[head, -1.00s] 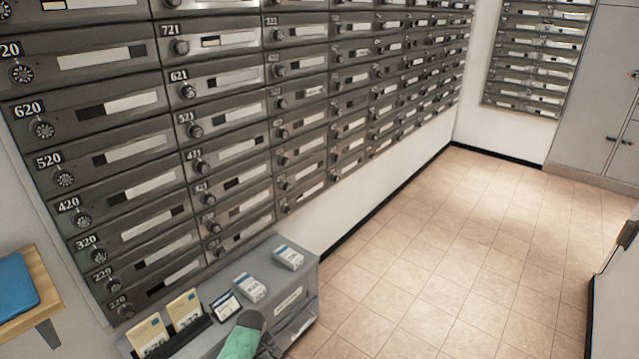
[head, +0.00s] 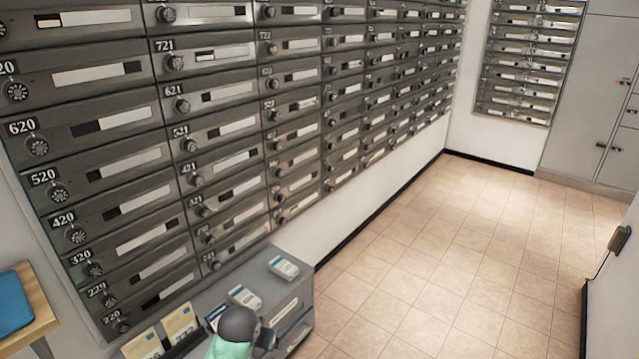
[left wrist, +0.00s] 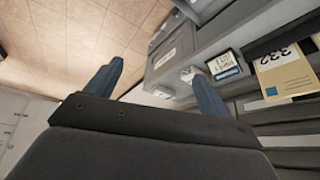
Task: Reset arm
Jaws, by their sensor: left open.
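My left gripper (left wrist: 152,85) shows in the left wrist view with its two blue-grey fingers spread apart and nothing between them. It hangs in front of the grey cabinet (left wrist: 196,32), with tiled floor beyond on the left. In the head view a green and dark grey part of my arm rises at the bottom edge, in front of the cabinet (head: 262,272); the fingertips cannot be made out there. My right gripper is in neither view.
Yellow cards (head: 181,322) stand in a dark holder on the cabinet; white-blue packs (head: 284,267) lie beside it. Numbered mailboxes (head: 122,118) cover the wall. A wooden stand with a blue item (head: 12,303) is at left. The tiled floor (head: 420,270) is clear.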

